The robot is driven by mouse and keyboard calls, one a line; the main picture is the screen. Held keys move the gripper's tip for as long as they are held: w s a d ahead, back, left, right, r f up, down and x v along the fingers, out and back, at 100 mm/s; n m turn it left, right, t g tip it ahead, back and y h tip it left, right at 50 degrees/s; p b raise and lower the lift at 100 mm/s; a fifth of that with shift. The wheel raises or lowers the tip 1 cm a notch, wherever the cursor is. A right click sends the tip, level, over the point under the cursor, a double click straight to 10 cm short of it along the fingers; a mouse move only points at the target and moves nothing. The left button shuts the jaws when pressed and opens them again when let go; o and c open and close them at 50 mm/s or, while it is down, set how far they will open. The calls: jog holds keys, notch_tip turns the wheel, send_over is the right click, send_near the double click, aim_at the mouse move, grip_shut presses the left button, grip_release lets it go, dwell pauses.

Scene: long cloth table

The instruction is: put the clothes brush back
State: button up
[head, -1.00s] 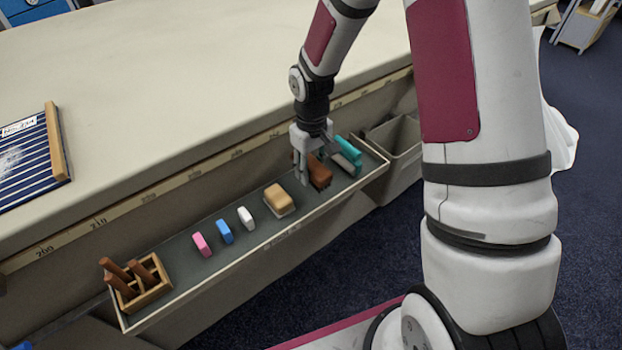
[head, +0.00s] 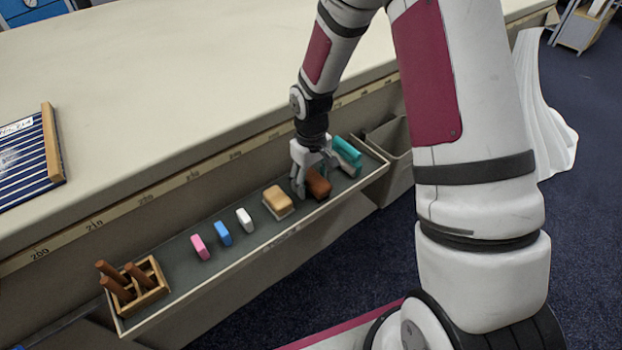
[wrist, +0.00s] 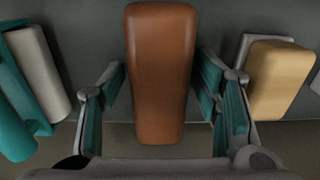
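The clothes brush, a brown wooden block (head: 318,185), lies in the long shelf tray (head: 178,285) on the table's front side. In the wrist view its long brown back (wrist: 161,75) fills the middle. My gripper (head: 308,180) is down over it in the tray, with its fingers on either side of the brush. In the wrist view my gripper (wrist: 161,90) looks open, with the teal pads spread and a narrow gap at the left pad. Contact at the right pad is hard to tell. The underside of the brush is mostly hidden.
A tan block on a pale base (head: 278,199) sits left of the brush; a teal tool with a grey roller (head: 347,150) sits close on its right. White (head: 244,220), blue (head: 223,233) and pink (head: 200,247) blocks and a wooden holder (head: 150,293) stand farther left. A grey bin (head: 397,165) hangs beyond.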

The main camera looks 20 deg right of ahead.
aim_at(311, 175)
jog(key=shift+r, duration=0.1)
jog(key=s+r+p, duration=0.1)
jog(key=s+r, duration=0.2)
jog(key=r, duration=0.8)
jog(key=s+r+p, duration=0.1)
jog(key=s+r, duration=0.3)
jog(key=r, duration=0.7)
jog(key=s+r+m, duration=0.1)
jog(key=s+r, duration=0.3)
jog(key=s, duration=0.8)
jog(key=s+r+m+t, duration=0.1)
jog(key=s+r, duration=0.4)
jog(key=s, duration=0.8)
jog(key=shift+m+t, duration=0.3)
jog(key=shift+m, duration=0.5)
notch_tip(311, 175, up, 14)
jog(key=t+p, duration=0.2)
jog(key=p, duration=1.1)
jog(key=shift+d+t, duration=0.15)
jog(key=shift+t, duration=0.15)
